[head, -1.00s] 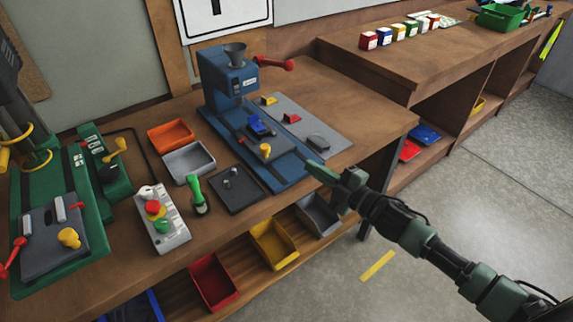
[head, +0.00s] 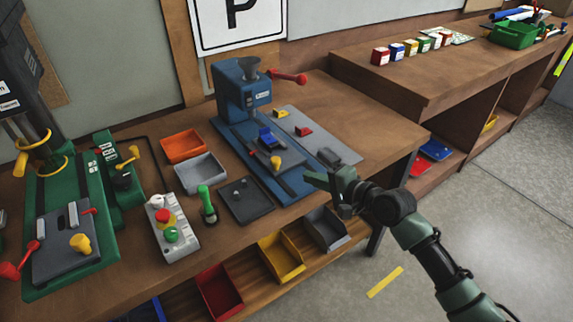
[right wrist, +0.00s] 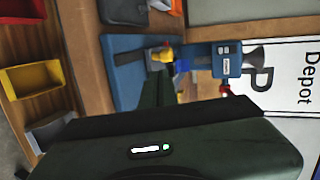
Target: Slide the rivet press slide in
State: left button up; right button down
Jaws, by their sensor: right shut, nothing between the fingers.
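The blue rivet press (head: 240,92) stands on the workbench, with a grey funnel on top and a red lever at its right. Its dark slide (head: 285,159) sits on the blue base rail in front of the press head, pulled out toward the bench front. The slide carries a yellow knob (head: 275,163) and a blue fixture (head: 268,138). My right gripper (head: 308,179) is shut and empty at the right of the front end of the base, apart from the knob. In the right wrist view the knob (right wrist: 165,53) and press (right wrist: 227,62) show beyond the fingers. My left gripper is out of view.
A grey plate (head: 318,143) with small parts lies right of the press. A black pad (head: 245,200), a button box (head: 172,230) and a green-handled tool (head: 207,205) stand to its left. Yellow (head: 281,258) and grey bins sit below the bench edge.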

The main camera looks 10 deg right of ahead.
aim_at(279, 164)
jog(key=x, duration=0.3)
jog(key=p+x, duration=0.1)
jog(key=x, duration=0.2)
jog(key=r+x, duration=0.1)
jog(key=x, duration=0.3)
jog(key=shift+w+a, duration=0.15)
jog(key=shift+w, duration=0.15)
